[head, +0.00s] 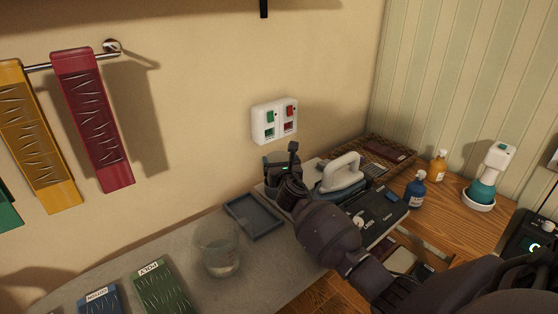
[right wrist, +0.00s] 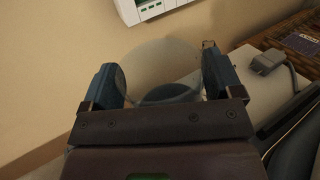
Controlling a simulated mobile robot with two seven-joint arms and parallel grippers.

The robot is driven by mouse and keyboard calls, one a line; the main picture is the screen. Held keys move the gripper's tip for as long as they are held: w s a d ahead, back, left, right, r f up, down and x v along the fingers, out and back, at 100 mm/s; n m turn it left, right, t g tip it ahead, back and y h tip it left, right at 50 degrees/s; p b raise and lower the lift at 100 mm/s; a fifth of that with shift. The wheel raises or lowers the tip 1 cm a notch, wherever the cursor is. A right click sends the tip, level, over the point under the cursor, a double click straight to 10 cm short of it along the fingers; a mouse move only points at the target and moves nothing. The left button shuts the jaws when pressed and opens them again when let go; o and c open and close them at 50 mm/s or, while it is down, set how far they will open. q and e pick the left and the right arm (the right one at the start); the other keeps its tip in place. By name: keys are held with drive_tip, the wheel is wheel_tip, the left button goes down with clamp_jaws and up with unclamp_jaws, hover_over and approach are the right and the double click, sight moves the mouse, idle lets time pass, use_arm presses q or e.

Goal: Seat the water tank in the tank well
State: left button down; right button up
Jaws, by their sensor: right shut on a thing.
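My right gripper (head: 284,170) is at the back of the counter, below the wall switches. In the right wrist view its two blue fingers (right wrist: 161,82) stand apart on either side of a clear, smoky container with a dark rounded part, which looks like the water tank (right wrist: 160,62). The gripper is shut on it. In the head view the gripper and arm hide most of the tank. A pale station (head: 318,170) with an iron (head: 342,173) is just right of the gripper. I cannot make out the tank well or whether the tank touches it. My left gripper is out of view.
A shallow blue-grey tray (head: 254,216) and a clear cup of water (head: 219,252) stand left of the gripper. A white switch box (head: 275,121) is on the wall above. A blue bottle (head: 416,190) and an amber bottle (head: 438,167) stand to the right.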

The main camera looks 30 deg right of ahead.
drive_tip(key=shift+f, duration=0.35)
drive_tip(key=shift+f, duration=0.1)
idle(0.5)
drive_tip(key=shift+f, duration=0.2)
drive_tip(key=shift+f, duration=0.1)
idle(0.4)
drive_tip(key=o, duration=1.1)
drive_tip(key=shift+s+f, duration=0.1)
drive_tip(key=shift+s, duration=0.1)
